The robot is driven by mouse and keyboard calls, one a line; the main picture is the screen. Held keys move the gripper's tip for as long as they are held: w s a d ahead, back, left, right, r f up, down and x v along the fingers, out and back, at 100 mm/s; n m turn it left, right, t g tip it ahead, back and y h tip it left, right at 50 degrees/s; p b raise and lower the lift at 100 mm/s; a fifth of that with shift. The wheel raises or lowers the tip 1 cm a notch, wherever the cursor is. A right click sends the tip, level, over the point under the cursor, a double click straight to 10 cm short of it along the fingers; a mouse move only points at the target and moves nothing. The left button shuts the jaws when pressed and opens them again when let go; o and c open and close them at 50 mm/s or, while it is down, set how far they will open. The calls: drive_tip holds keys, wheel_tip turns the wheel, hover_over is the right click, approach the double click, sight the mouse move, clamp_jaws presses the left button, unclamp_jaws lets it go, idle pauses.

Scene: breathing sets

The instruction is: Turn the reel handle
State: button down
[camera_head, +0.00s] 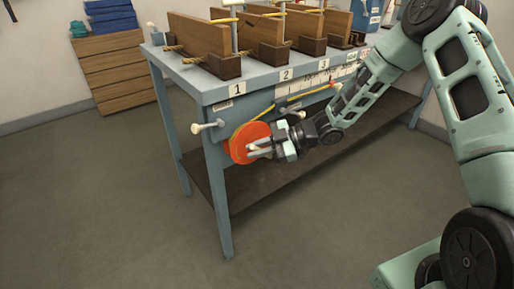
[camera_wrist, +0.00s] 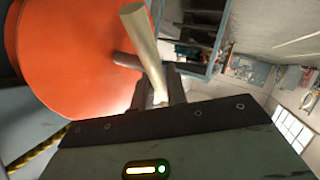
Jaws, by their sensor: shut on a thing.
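The orange reel (camera_head: 243,143) is mounted on the front of the blue-grey workbench, near its left corner. It fills the upper left of the wrist view (camera_wrist: 75,55). The reel handle (camera_wrist: 143,45) is a pale, tapered grip on a grey metal crank arm, standing out in front of the reel's face. My gripper (camera_head: 256,150) is at the reel's front, its fingers shut around the lower part of the handle. In the wrist view the handle runs down between the two dark fingers (camera_wrist: 160,97), and its lower end is partly hidden by them.
The workbench (camera_head: 215,88) has several wooden boards in dark holders on top, with number labels along its edge. A pale-ended peg (camera_head: 207,126) sticks out left of the reel. A yellow rope (camera_head: 305,98) runs along the front. A wooden drawer unit (camera_head: 118,72) stands behind; the floor in front is clear.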

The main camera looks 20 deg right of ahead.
drive_tip(key=c, duration=1.4)
unclamp_jaws()
drive_tip(key=shift+c, duration=0.2)
drive_tip(key=shift+d, duration=0.1)
drive_tip(key=p+v, duration=0.2)
drive_tip(key=v, duration=1.5)
drive_tip(key=shift+d, duration=0.1)
